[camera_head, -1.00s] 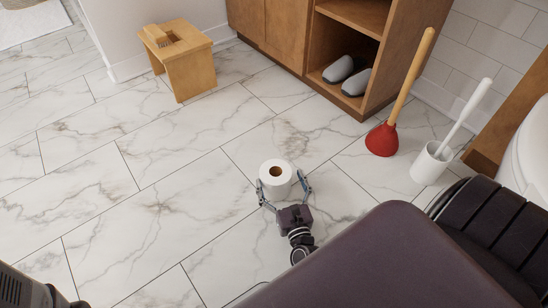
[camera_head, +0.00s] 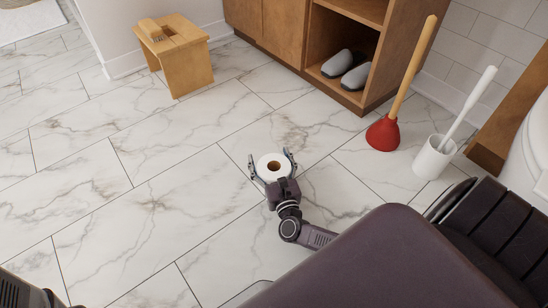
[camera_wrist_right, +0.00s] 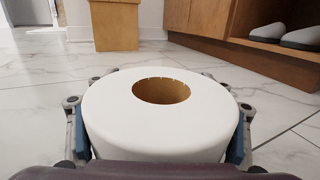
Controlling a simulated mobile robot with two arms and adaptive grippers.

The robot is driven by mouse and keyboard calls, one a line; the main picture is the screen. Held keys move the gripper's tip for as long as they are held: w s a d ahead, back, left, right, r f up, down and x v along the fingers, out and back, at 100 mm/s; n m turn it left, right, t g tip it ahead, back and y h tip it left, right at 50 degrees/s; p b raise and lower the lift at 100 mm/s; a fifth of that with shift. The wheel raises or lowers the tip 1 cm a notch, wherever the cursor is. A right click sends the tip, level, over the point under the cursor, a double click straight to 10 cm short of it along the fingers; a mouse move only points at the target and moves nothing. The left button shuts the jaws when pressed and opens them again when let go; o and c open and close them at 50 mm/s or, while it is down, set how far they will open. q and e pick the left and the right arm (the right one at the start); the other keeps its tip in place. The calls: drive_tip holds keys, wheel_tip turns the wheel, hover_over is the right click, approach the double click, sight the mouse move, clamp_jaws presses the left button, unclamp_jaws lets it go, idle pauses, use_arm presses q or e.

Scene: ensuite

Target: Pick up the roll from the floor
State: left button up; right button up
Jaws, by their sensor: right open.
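The white toilet roll (camera_head: 272,164) stands upright on the marble floor, its brown core hole facing up. My right gripper (camera_head: 270,163) is open, with one finger on each side of the roll. In the right wrist view the roll (camera_wrist_right: 160,118) fills the space between the two blue-padded fingers, close in front of the palm. I cannot tell whether the pads touch it. The roll's lower part is hidden there. My left gripper does not show clearly; only a dark piece of my left arm is at the lower left of the head view.
A wooden stool (camera_head: 175,55) with a brush on top stands at the back left. A cabinet (camera_head: 290,40) holds grey slippers (camera_head: 345,68). A red plunger (camera_head: 384,133) and a white toilet brush holder (camera_head: 432,157) stand at the right. The floor left of the roll is clear.

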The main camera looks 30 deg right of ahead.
drive_tip(key=c, duration=0.9)
drive_tip(key=shift+c, duration=0.7)
